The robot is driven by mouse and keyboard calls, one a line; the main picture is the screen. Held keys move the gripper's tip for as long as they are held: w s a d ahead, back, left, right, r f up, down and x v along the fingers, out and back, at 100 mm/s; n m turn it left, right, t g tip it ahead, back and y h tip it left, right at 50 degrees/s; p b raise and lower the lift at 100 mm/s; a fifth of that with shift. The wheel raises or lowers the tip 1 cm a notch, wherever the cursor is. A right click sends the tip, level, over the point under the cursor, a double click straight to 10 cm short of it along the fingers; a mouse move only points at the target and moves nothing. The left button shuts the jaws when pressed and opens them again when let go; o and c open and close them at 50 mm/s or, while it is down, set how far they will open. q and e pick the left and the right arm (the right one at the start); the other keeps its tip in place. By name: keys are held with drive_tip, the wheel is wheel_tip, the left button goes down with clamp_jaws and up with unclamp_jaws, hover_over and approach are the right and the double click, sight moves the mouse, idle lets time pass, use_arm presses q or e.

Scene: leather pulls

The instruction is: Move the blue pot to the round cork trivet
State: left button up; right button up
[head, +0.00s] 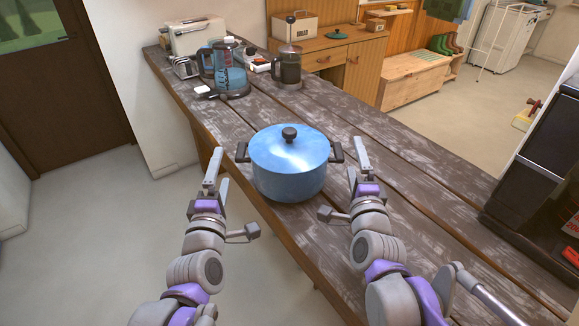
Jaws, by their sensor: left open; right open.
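The blue pot (289,172) stands upright on the wooden counter (410,205), near its front edge. Its blue lid with a dark knob is on, and a dark handle sticks out on each side. My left gripper (218,173) is open and empty, to the left of the pot's left handle with a gap between. My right gripper (356,167) is open and empty, just right of the right handle; I cannot tell whether it touches. I cannot make out a round cork trivet in this view.
A French press (287,68), a blue-tinted glass kettle (230,75) and a toaster (186,67) stand at the counter's far end. A black appliance (535,175) is at the right. The counter is clear behind and right of the pot.

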drive_tip(key=s, duration=0.3)
drive_tip(key=shift+s+f, duration=0.1)
drive_tip(key=shift+s, duration=0.25)
